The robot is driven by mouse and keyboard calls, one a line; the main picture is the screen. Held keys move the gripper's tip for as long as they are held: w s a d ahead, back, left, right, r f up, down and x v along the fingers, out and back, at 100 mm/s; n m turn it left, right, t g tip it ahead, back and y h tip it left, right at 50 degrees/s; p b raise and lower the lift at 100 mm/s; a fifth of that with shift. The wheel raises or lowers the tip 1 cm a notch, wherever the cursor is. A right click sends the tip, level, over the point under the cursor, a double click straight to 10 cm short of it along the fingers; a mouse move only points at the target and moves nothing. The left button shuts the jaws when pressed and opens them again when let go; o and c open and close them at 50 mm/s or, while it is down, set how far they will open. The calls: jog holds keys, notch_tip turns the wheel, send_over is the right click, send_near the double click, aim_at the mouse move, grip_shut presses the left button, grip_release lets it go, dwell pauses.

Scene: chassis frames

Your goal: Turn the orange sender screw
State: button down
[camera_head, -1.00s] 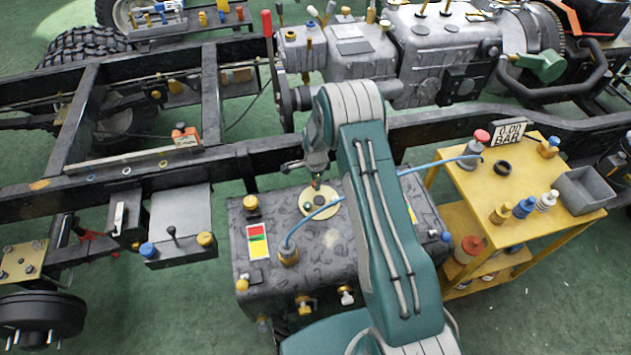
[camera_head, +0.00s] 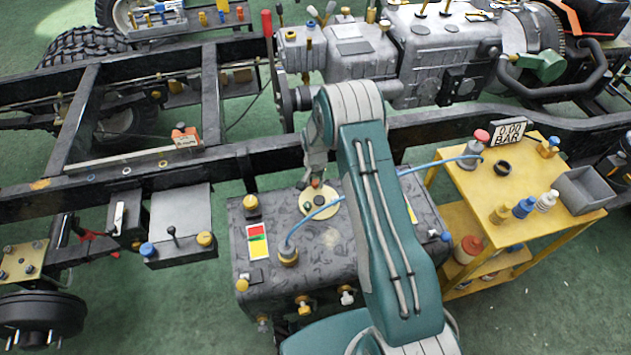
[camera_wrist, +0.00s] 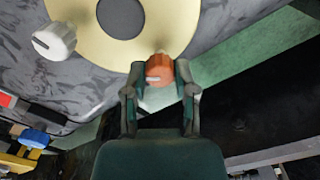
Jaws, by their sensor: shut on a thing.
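The orange sender screw (camera_wrist: 159,70) stands at the edge of a pale yellow disc (camera_wrist: 88,12) with a dark round centre. It has a small white mark on its side. My gripper (camera_wrist: 160,78) is shut on the screw, with one finger on each side. In the head view my gripper (camera_head: 317,178) reaches down to the same disc (camera_head: 330,207) on top of the mottled grey tank (camera_head: 265,215). Only a small orange spot of the screw (camera_head: 316,184) shows there.
A white knob (camera_wrist: 54,40) sits beside the disc. A blue hose (camera_head: 315,214) arcs from a brass fitting (camera_head: 288,256) across the tank top. The dark chassis rail (camera_head: 275,158) runs just behind. A yellow cart (camera_head: 470,185) stands to the right.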

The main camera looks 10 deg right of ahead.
aim_at(315, 182)
jog(key=n, duration=0.5)
jog(key=shift+n, duration=0.3)
dwell(0.5)
jog(key=shift+c, duration=2)
grip_release()
jog(key=shift+w, duration=0.1)
jog(key=shift+a, duration=0.1)
jog(key=shift+r, duration=0.1)
notch_tip(315, 182, up, 12)
jog(key=shift+f, duration=0.2)
